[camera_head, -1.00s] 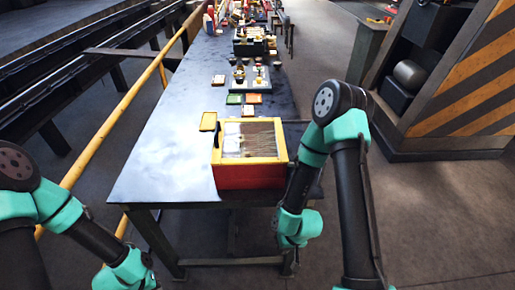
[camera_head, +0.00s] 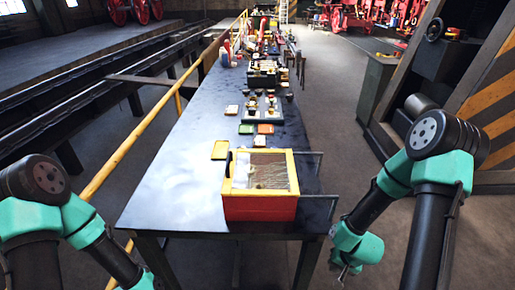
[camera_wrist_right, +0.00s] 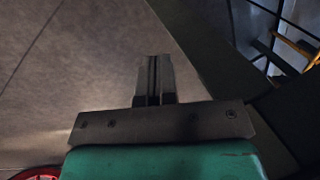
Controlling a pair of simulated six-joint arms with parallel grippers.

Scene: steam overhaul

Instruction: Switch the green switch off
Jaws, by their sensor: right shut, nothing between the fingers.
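I cannot make out a green switch for certain. A small flat green tile (camera_head: 246,129) lies on the table, beside an orange one (camera_head: 265,129). Behind them, a grey panel (camera_head: 262,117) carries several small upright parts, too small to tell apart. My right gripper (camera_head: 344,272) hangs off the right side of the table, low and well apart from these things. In the right wrist view its fingers (camera_wrist_right: 154,80) are together with nothing between them, over bare floor. My left arm enters at the bottom left; its gripper is below the picture.
A red and yellow box (camera_head: 259,208) with a clear top stands at the table's near edge. A yellow tile (camera_head: 220,150) and white tiles lie behind it. More gear fills the far table (camera_head: 190,130). A yellow rail (camera_head: 125,155) runs along the left side.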

